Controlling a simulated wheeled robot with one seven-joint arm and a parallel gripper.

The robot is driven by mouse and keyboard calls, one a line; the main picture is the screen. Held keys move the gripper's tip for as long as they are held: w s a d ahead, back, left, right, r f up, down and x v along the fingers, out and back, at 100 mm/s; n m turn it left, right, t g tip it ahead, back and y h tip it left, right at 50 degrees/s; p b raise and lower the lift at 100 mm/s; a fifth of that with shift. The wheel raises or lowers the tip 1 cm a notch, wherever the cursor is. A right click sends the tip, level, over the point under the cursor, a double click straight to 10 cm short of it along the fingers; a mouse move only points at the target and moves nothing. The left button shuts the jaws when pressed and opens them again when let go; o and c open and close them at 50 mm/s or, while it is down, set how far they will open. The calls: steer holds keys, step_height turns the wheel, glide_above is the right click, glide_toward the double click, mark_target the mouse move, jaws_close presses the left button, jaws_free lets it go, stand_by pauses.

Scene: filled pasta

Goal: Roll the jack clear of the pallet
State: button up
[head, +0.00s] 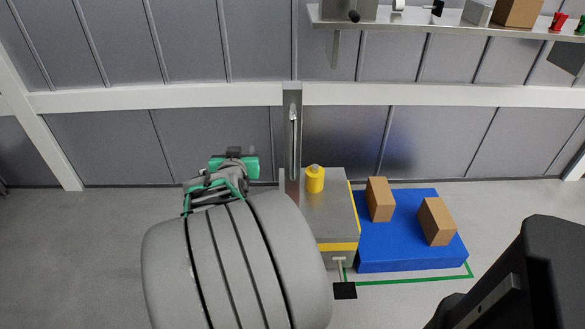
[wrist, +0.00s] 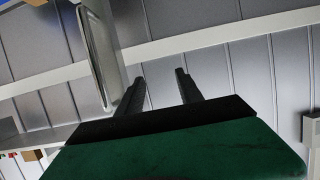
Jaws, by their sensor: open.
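The jack (head: 338,204) is a grey box body with a yellow stripe, a yellow knob (head: 315,180) on top and a tall grey mast (head: 292,135) at its left. It stands against the left side of the blue pallet (head: 375,250); no forks show, so I cannot tell how far they reach under it. My gripper (head: 236,165) is left of the mast, apart from it in the picture, and partly hidden by my arm. In the wrist view my gripper (wrist: 160,76) is open with nothing between its fingers, and a grey upright panel, likely the mast, stands left of them.
Two brown boxes (head: 380,200) (head: 436,222) stand on the pallet. A green line (head: 410,281) marks the floor around it. A black pad (head: 345,290) is at the jack's front. A shelf (head: 450,30) with items hangs above right. Floor at left is clear.

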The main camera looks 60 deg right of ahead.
mark_target(293, 138)
steer(key=s+d+f+m+g+h+b, duration=0.25)
steer(key=s+d+h+b, duration=0.2)
steer(key=s+d, duration=0.5)
steer(key=shift+t+h, duration=0.25)
steer(key=x, duration=0.6)
steer(key=shift+d+r+p, duration=0.25)
steer(key=shift+d+p, duration=0.05)
steer(key=shift+d, duration=0.1)
steer(key=shift+c, duration=0.5)
jaws_close()
steer(key=shift+s, duration=0.1)
